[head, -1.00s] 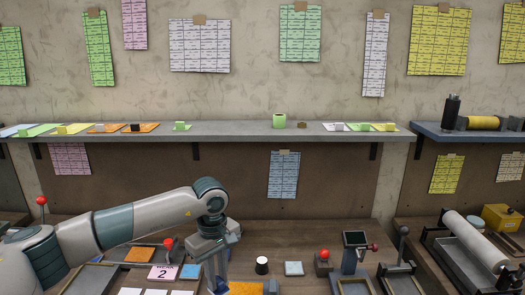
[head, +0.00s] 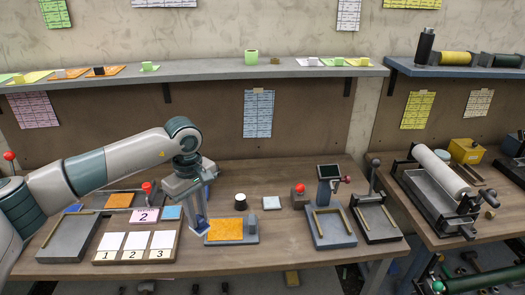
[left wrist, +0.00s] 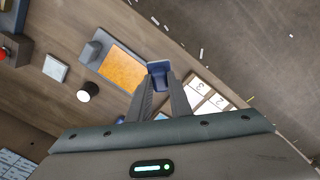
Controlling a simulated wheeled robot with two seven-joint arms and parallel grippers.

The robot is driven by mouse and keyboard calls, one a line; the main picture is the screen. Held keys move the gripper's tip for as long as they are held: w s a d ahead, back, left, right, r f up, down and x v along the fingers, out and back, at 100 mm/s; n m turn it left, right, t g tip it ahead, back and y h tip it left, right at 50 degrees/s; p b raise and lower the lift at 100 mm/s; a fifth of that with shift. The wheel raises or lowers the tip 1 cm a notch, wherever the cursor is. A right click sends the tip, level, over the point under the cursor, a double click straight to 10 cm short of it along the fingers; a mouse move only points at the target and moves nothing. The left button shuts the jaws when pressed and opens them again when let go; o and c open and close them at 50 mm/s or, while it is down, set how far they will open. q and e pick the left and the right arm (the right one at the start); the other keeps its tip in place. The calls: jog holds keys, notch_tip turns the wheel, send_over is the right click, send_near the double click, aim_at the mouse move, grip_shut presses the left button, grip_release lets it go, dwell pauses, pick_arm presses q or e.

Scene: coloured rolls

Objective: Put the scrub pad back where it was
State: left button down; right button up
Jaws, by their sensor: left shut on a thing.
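My left gripper (head: 197,226) is low over the front of the workbench, just left of the grey plate with an orange sheet (head: 226,229). It is shut on a small dark blue thing, which looks to be the scrub pad. In the left wrist view this blue pad (left wrist: 160,74) is at the tips of my left gripper (left wrist: 160,92). It is between the orange sheet (left wrist: 122,67) and the numbered white cards (left wrist: 207,97). I cannot tell whether the pad touches the bench. My right gripper is not in view.
Left of my gripper are the card board (head: 110,256) and a grey tray (head: 62,240). Behind and right are a black-and-white jar (head: 240,199), a pale square pad (head: 272,203), a red-knobbed block (head: 299,190) and a blue press (head: 331,229). Bare wood lies in front of the orange sheet.

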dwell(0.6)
pick_arm(q)
jog(key=s+a+m, duration=0.4)
jog(key=s, duration=0.5)
jog(key=s+a+m, duration=0.5)
jog(key=s, duration=0.5)
jog(key=shift+s+r, duration=0.15)
jog(key=shift+s, duration=0.1)
